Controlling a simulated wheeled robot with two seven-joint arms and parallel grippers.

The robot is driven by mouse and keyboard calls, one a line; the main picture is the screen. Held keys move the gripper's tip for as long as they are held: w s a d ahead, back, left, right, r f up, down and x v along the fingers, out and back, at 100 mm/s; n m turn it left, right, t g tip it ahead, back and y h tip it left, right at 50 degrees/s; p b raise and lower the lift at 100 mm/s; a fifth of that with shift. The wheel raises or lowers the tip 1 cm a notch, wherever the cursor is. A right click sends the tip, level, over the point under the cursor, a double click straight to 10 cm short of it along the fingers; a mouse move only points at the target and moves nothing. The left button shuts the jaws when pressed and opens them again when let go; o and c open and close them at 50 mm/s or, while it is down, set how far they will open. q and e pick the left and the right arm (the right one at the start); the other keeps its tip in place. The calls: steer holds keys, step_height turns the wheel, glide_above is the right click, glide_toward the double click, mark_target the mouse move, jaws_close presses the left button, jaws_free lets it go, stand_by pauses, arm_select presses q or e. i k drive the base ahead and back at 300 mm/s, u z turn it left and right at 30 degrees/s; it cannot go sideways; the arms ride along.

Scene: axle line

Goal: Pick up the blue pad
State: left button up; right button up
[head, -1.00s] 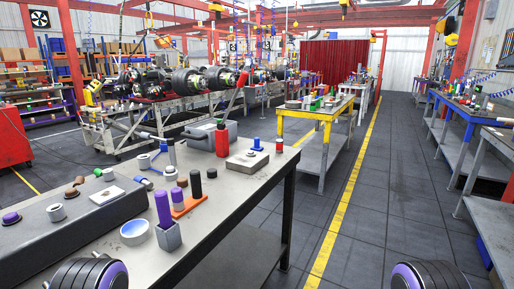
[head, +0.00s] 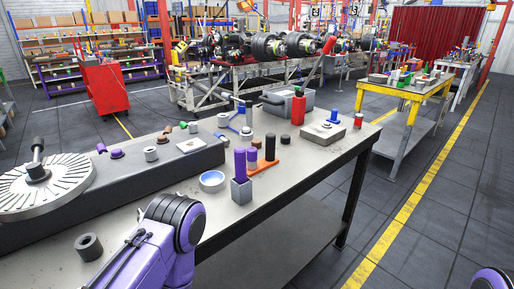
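I cannot tell for sure which thing is the blue pad. A round blue piece with a pale ring (head: 212,181) lies on the near workbench (head: 262,212), left of a grey square holder (head: 241,193) with a purple cylinder. A small blue knobbed piece (head: 334,117) stands on a grey block at the bench's right part. Smaller blue parts (head: 221,136) lie farther back. My purple and black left arm shows over the near bench edge, and a piece of my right arm shows at bottom right. Neither gripper is in view, and no hold on anything shows.
A long dark box (head: 120,190) with a slotted round plate (head: 42,187) fills the bench's left. A red bottle (head: 298,108), a grey bin (head: 285,99) and an orange base (head: 262,168) with black cylinders crowd the middle. Floor right of the bench is free up to a yellow line.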

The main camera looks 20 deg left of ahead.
mark_target(333, 119)
steer(key=z, duration=1.45)
steer(key=i, duration=3.8)
steer(key=u, duration=2.75)
